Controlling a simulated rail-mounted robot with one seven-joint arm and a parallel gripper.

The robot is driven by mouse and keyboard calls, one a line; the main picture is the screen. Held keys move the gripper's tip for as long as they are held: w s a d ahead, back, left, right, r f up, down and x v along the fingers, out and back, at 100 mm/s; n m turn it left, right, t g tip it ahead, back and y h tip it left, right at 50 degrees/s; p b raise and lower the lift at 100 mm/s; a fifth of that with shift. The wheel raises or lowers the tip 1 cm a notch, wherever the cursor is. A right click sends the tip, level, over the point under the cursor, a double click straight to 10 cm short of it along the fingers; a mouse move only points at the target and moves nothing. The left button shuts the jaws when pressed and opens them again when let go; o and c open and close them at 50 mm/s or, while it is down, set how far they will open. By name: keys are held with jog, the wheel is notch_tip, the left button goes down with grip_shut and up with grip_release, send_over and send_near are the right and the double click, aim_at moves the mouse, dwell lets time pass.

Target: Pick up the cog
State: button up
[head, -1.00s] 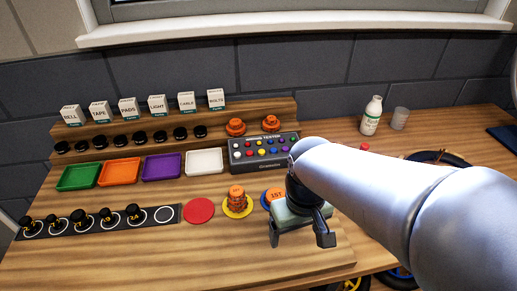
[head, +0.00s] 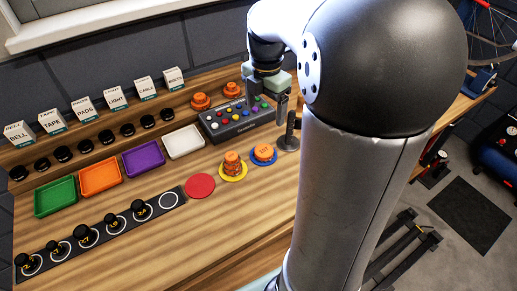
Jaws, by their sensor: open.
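Several orange cogs are in the head view. One cog (head: 264,151) lies on a blue disc (head: 257,162) on the bench. Others form a stack (head: 232,163) on a yellow disc (head: 233,177). Two more orange cog-like pieces, a left one (head: 200,101) and a right one (head: 232,90), sit on the back wooden step. My gripper (head: 268,108) is open, with fingers pointing down, over the right end of the button box, behind the blue disc. I see nothing between its fingers. My arm hides the bench to the right.
The button box (head: 228,129) stands behind the discs. A dark upright post (head: 290,130) on a round base stands right of the blue disc. A red disc (head: 200,186), coloured trays and a strip of black knobbed pieces (head: 86,237) lie left. The front bench is clear.

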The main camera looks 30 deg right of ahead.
aim_at(264, 150)
notch_tip(264, 150, down, 15)
jog(key=shift+f+p, duration=0.15)
jog(key=shift+p, duration=0.6)
jog(key=c, duration=1.1)
